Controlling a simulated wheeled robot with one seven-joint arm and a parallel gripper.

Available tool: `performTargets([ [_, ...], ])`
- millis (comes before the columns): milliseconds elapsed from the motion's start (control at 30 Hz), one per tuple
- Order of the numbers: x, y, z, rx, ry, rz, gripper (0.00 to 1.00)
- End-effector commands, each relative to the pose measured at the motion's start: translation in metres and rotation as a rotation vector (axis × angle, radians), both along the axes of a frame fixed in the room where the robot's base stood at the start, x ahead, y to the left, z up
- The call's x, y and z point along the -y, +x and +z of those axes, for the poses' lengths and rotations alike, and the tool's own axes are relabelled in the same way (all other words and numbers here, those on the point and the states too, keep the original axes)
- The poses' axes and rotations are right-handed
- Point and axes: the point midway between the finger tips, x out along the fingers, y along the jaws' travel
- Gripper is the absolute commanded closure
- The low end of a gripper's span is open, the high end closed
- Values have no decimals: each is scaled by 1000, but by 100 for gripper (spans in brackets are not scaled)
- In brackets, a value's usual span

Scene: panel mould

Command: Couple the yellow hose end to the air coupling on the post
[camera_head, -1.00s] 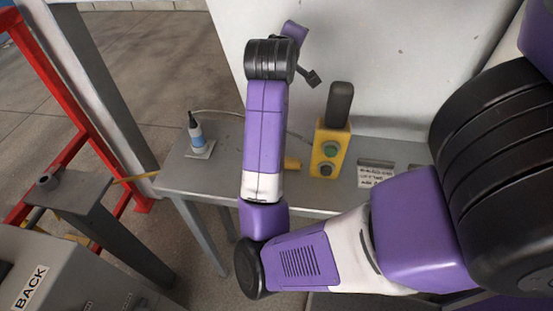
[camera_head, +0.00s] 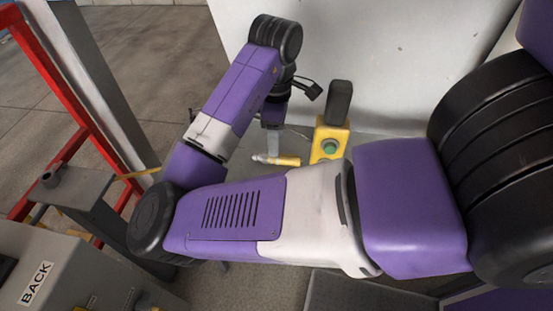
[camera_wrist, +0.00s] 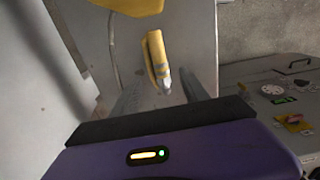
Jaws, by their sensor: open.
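The yellow hose end (camera_head: 288,161) lies on the grey bench with its silvery tip pointing left. In the wrist view the hose end (camera_wrist: 155,55) appears ahead of my gripper, between the lines of its two fingers. My gripper (camera_head: 273,152) points down at the hose end, with one grey finger visible close beside it. The wrist view shows my gripper (camera_wrist: 163,90) open, its fingers apart and not closed on anything. A short dark cylinder, apparently the air coupling (camera_head: 50,177), stands on a grey post at the far left.
A yellow control box (camera_head: 328,142) with a green button and a dark upright top stands just right of the hose end. A white panel (camera_head: 400,60) rises behind the bench. A red frame (camera_head: 60,85) and a grey upright (camera_head: 95,75) stand left. My arm hides much of the bench.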

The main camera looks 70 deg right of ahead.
Motion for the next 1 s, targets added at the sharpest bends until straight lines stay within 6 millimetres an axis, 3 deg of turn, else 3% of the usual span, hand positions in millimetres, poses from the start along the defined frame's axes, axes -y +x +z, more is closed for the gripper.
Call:
performTargets([
  [400,-3,-3,-52,-3,-3,-1,47],
  [700,-2,-2,-57,0,-4,-2,47],
  [733,-2,-2,-57,0,-4,-2,49],
  [1000,-2,-2,-56,0,-4,-2,100],
])
